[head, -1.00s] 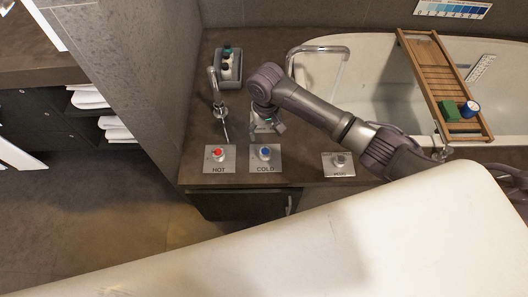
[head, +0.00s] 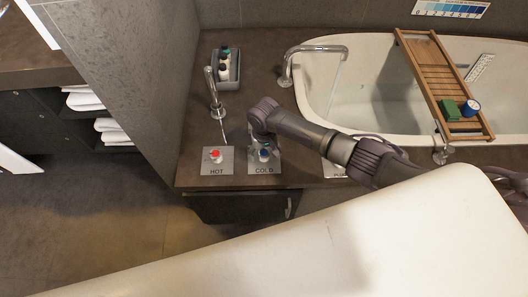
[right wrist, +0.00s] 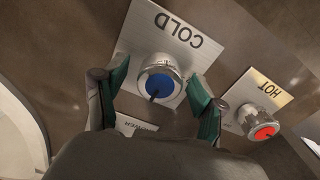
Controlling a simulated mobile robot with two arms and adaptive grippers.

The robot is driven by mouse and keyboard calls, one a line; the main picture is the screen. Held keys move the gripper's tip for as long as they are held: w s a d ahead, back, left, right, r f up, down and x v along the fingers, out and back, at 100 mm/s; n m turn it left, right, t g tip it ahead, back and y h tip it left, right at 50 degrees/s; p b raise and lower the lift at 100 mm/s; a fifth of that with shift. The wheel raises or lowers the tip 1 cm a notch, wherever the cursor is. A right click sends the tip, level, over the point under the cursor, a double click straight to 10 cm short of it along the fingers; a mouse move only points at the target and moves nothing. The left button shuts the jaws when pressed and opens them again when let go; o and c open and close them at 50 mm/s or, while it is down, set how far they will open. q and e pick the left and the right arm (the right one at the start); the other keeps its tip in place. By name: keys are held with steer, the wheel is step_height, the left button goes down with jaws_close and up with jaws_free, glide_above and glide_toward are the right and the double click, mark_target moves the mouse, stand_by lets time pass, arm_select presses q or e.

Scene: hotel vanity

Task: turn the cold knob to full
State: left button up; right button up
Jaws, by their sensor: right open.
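The cold knob (head: 265,154) has a blue cap and sits on a metal plate marked COLD (head: 264,170). In the right wrist view the cold knob (right wrist: 159,84) lies between the two fingers, with a dark pointer mark on its blue face. My right gripper (right wrist: 156,95) is open, with green-padded fingers on either side of the knob and visible space between. In the head view my right gripper (head: 264,138) is over the COLD plate and partly hides it. My left gripper is not in view.
The red-capped hot knob (head: 215,156) stands close to the left, also in the right wrist view (right wrist: 260,128). A faucet (head: 213,92) and a grey bottle caddy (head: 226,70) stand behind. A third plate (head: 333,171) is partly hidden by my arm. The bathtub (head: 380,88) is at right.

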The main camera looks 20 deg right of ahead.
steer(key=c, duration=1.1)
steer(key=shift+c, duration=0.2)
steer(key=shift+n, duration=0.4)
steer(key=n+p, duration=0.1)
steer(key=n, duration=0.1)
steer(key=shift+n, duration=0.4)
steer(key=n+p, duration=0.1)
steer(key=n, duration=0.3)
steer(key=shift+n, duration=0.3)
steer(key=n, duration=0.9)
steer(key=shift+n, duration=0.4)
